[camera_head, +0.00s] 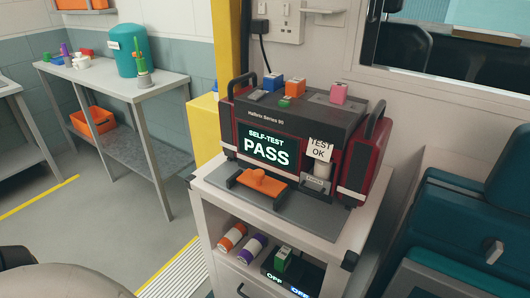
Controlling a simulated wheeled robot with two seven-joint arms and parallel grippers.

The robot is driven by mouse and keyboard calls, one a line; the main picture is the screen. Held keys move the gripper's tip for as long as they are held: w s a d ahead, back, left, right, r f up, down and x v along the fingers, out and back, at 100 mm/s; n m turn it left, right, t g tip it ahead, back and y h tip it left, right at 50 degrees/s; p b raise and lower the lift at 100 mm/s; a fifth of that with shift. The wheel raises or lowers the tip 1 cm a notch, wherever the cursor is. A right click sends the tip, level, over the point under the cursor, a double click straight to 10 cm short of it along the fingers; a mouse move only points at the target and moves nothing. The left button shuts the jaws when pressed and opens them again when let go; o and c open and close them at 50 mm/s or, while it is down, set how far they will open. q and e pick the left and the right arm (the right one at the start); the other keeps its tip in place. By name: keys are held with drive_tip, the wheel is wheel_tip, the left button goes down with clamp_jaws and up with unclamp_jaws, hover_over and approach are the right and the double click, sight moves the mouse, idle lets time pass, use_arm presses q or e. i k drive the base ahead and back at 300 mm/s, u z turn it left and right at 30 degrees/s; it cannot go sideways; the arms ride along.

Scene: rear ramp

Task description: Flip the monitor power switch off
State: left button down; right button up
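The monitor (325,122) is a red and black unit with side handles, standing upright on a white cart. Its lit screen (264,149) reads "SELF-TEST PASS". An orange lever-like part (262,183) sits on the tray before the screen. A white "TEST OK" tag (320,149) hangs on the front right. On the cart's lower shelf, a dark box with a green block-shaped part (282,258) shows glowing "OFF" labels (299,292), partly cut off by the frame. I cannot tell which part is the power switch. Neither gripper is in view.
The white cart (215,190) also holds orange-banded and purple-banded rolls on its shelf. Several coloured blocks sit on the monitor's top. Teal seats (465,225) stand close on the right. A steel table (115,85) stands at the left; the floor between is clear.

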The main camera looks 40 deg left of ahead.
sight(257, 94)
drive_tip(key=z, duration=0.25)
drive_tip(key=k, duration=0.1)
drive_tip(key=u, duration=2)
drive_tip(key=k, duration=0.65)
drive_tip(key=u, duration=0.85)
drive_tip(key=i, duration=1.05)
drive_tip(key=z, duration=0.75)
